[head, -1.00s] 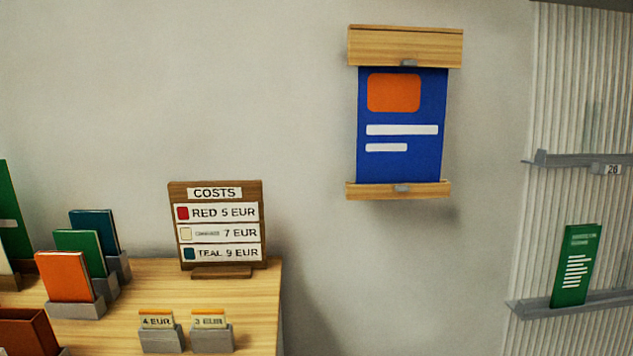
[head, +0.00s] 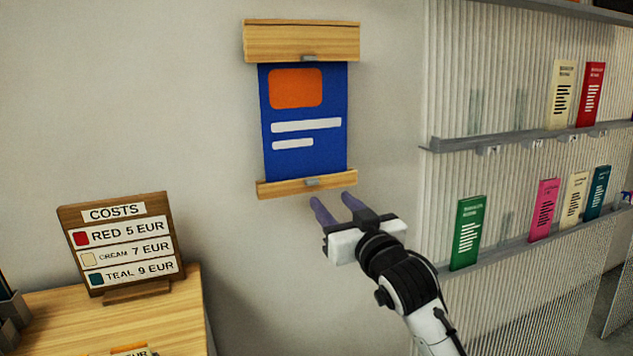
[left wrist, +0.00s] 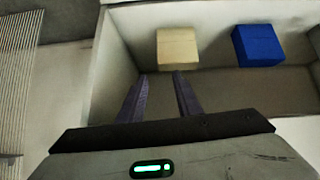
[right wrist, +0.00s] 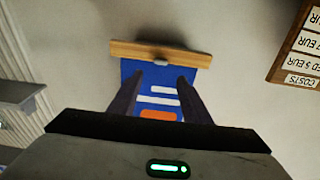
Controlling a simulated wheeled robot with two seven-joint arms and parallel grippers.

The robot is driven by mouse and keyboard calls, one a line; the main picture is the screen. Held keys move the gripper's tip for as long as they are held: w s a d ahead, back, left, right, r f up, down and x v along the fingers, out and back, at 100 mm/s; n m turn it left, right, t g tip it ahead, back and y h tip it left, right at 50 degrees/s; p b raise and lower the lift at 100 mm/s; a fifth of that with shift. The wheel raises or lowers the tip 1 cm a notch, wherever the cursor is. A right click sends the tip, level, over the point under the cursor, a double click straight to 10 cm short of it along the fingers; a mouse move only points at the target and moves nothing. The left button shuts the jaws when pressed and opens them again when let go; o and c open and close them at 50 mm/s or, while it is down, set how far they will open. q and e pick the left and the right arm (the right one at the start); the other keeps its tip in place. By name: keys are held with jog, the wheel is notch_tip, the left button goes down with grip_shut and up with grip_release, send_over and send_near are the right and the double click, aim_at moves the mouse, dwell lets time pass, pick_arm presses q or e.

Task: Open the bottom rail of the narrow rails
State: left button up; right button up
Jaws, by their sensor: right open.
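A blue poster (head: 303,150) with an orange block and white bars hangs on the wall between two wooden rails. The top rail (head: 290,42) is thicker; the narrow bottom rail (head: 285,188) has a small grey clip (head: 312,182) at its middle. My right gripper (head: 335,203) is open and empty, just below and right of the bottom rail, apart from it. In the right wrist view the bottom rail (right wrist: 190,56) and its clip (right wrist: 160,61) lie ahead of the open fingers (right wrist: 155,85). My left gripper (left wrist: 158,78) is open and empty in the left wrist view.
A ribbed rack (head: 480,90) with ledges of coloured leaflets stands to the right of the poster. A wooden table (head: 180,310) with a COSTS sign (head: 120,243) is at lower left. The left wrist view shows a cream block (left wrist: 177,48) and a blue block (left wrist: 258,46) in an open bin.

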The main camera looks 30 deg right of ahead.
aim_at(313, 183)
pick_arm(q)
jog(key=shift+r+p, duration=0.6)
pick_arm(e)
jog(key=x, duration=0.9)
jog(key=shift+w+f, duration=0.1)
jog(key=shift+w, duration=0.3)
